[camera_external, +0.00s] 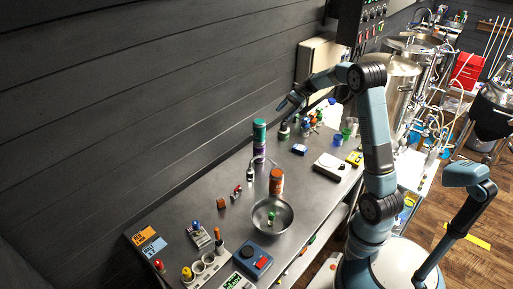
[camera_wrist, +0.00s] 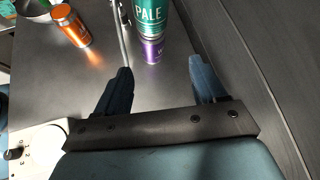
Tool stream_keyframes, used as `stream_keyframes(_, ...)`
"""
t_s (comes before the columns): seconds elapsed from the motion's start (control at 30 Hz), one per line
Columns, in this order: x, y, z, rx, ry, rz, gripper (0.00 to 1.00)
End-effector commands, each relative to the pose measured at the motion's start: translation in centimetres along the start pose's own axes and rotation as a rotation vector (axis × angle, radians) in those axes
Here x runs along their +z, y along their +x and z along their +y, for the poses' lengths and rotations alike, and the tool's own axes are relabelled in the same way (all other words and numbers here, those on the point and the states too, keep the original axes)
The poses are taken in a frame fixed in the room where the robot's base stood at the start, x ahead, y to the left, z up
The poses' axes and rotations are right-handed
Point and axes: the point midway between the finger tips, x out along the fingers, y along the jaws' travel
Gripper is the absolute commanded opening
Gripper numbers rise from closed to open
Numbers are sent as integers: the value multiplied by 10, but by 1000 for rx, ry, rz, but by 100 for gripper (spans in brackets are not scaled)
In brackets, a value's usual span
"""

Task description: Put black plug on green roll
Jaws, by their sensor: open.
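My gripper (camera_external: 285,104) is open and empty, raised above the far part of the steel bench. In the wrist view its two dark fingers (camera_wrist: 160,76) are wide apart, with a green can marked PALE beyond them. I cannot surely pick out the black plug or the green roll. A small dark piece with a pale part (camera_external: 250,175) stands on the bench by a thin looped cable. A dark, squat item (camera_external: 283,132) stands below my gripper. A small green item (camera_external: 270,216) lies in the metal bowl (camera_external: 287,219).
The green can (camera_external: 259,132) stands on a purple can (camera_external: 259,153), also seen in the wrist view. An orange can (camera_external: 276,182) stands behind the bowl; it also shows in the wrist view (camera_wrist: 70,26). Small coloured items crowd the far bench. The wall runs along its left.

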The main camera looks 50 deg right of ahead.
Motion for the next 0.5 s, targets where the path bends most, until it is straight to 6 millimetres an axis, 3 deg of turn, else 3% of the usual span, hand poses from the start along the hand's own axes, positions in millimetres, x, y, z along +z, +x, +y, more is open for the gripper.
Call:
stream_keyframes(0.03,18,2,12,18,-51,30,70)
stream_keyframes(0.2,63,10,52,78,-222,133,70)
stream_keyframes(0.5,121,19,130,188,-543,309,70)
